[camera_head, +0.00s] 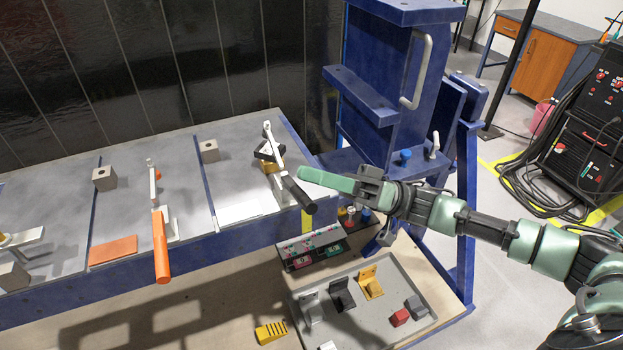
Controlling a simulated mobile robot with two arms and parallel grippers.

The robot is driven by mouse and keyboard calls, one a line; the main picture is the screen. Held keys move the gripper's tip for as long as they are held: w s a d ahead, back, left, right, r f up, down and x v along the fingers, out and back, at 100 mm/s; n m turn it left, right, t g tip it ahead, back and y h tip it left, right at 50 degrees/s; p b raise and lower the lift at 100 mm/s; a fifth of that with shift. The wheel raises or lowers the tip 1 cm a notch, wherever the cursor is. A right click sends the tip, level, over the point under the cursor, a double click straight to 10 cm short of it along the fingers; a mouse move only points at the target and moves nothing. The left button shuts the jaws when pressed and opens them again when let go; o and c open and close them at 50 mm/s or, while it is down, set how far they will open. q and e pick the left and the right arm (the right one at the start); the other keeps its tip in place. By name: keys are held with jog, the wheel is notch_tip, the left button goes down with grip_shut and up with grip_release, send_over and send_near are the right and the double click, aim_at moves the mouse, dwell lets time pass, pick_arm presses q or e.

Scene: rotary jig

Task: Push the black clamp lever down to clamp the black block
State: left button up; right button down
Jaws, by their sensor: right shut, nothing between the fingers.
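The black clamp lever (299,196) is the dark handle of a toggle clamp near the right end of the bench. It slants forward and to the right past the bench's front edge. The clamp's pale metal arm (273,139) rises behind it. A dark piece, likely the black block (262,153), shows partly beside that arm, above an orange-yellow part (270,167). Whether the arm touches it I cannot tell. My right gripper (303,174) is shut and empty, its green fingertips just above and right of the black lever in the picture. Contact is not clear. My left gripper is not in view.
Another clamp with an orange handle (160,246) stands to the left. A blue frame (386,80) with a pale handle rises behind my right arm. A control box (309,250) sits below the bench edge. A grey tray (379,322) holds several small brackets and blocks.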

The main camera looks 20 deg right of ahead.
notch_tip(320, 180, down, 6)
jog(key=s+n+g+y+b, duration=0.1)
jog(key=s+n+g+b, duration=0.1)
jog(key=n+g+b, duration=0.3)
jog(key=shift+s+n+g+y+b, duration=0.3)
jog(key=shift+n+y+b, duration=0.1)
jog(key=shift+n+b, duration=1.45)
jog(key=shift+f, duration=0.1)
jog(key=shift+f, duration=0.1)
